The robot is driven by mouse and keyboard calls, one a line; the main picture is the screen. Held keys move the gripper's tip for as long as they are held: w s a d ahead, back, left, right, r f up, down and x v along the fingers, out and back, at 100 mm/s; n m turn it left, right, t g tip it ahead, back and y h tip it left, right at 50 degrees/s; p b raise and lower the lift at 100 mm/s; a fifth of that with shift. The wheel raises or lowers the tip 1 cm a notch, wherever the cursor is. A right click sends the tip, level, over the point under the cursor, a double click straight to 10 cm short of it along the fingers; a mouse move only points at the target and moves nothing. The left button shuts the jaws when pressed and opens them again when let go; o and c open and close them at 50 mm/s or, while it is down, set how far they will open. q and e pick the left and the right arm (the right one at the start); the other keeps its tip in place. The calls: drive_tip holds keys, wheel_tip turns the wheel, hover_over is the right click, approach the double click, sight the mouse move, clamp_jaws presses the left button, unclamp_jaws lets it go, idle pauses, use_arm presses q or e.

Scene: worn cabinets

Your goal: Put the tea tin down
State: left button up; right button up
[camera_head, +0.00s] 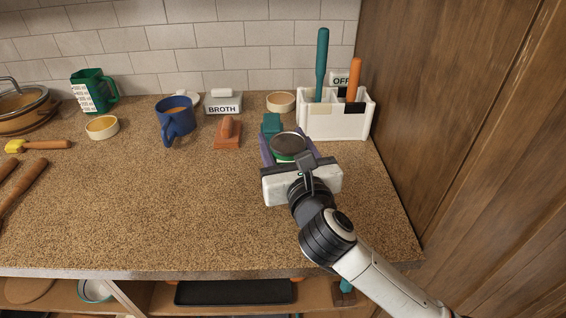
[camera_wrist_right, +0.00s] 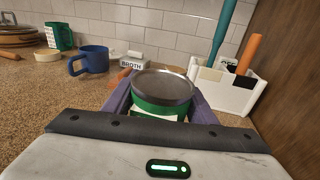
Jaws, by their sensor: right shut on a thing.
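The tea tin (camera_head: 288,144) is a round green tin with a dark lid, above the right part of the counter. My right gripper (camera_head: 287,150) is shut on it, with a purple finger on either side. In the right wrist view the tin (camera_wrist_right: 162,90) stands upright between the fingers, its lid facing up and a pale label low on its front. Its base is hidden, so I cannot tell whether it touches the counter (camera_head: 190,205). My left gripper is not in view.
A white utensil holder (camera_head: 335,122) stands just behind and right of the tin. A teal object (camera_head: 271,124) is close behind it. A brown block with a handle (camera_head: 227,135), a blue mug (camera_head: 176,120) and a broth box (camera_head: 223,104) are to the left. The front middle of the counter is clear.

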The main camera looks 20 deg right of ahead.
drive_tip(key=shift+f+b, duration=0.45)
drive_tip(key=shift+f, duration=1.9)
drive_tip(key=o, duration=1.2)
drive_tip(key=shift+r, duration=0.1)
